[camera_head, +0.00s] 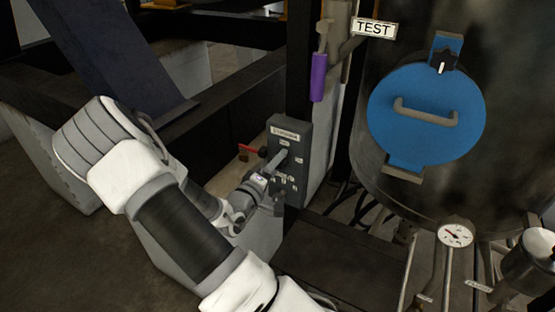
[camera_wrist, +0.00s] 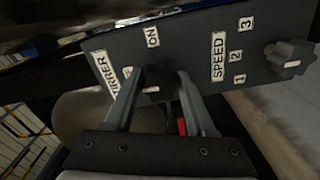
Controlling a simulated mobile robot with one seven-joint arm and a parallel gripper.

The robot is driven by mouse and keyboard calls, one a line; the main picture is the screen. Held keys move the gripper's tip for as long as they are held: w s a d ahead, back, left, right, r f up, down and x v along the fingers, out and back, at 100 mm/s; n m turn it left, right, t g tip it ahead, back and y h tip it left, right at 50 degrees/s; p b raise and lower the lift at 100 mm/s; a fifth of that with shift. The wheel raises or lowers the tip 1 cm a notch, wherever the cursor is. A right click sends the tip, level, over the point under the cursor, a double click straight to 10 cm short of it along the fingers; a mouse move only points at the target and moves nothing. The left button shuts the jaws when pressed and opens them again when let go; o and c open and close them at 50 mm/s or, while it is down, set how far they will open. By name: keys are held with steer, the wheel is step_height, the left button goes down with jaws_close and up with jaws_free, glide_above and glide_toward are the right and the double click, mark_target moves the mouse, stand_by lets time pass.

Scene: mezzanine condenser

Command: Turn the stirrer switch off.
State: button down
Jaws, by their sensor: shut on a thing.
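The grey stirrer control panel (camera_head: 290,131) is mounted upright beside a dark post in the head view. In the wrist view the panel (camera_wrist: 190,52) shows the labels STIRRER, ON and SPEED. The dark stirrer switch (camera_wrist: 154,91) is a knob below the ON label, with a short white mark on its face. My gripper (camera_wrist: 158,78) has one finger on each side of this knob and is shut on it. In the head view my gripper (camera_head: 280,159) reaches the panel's front. Another small label left of the knob is partly hidden by a finger. I cannot tell exactly where the mark points.
A speed knob (camera_wrist: 289,60) sits on the same panel, right of the numbers 1, 2 and 3. A red-handled valve (camera_head: 249,149) is close left of the panel. A purple handle (camera_head: 318,77) hangs above it. A tank with a blue hatch (camera_head: 425,140) stands right.

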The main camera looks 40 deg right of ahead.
steer(key=shift+n, duration=0.3)
stand_by(0.4)
steer(key=shift+c, duration=1.2)
jaws_free()
steer(key=b+v, duration=0.1)
steer(key=v, duration=1.6)
steer(key=shift+a+b, duration=0.2)
steer(key=shift+b, duration=0.1)
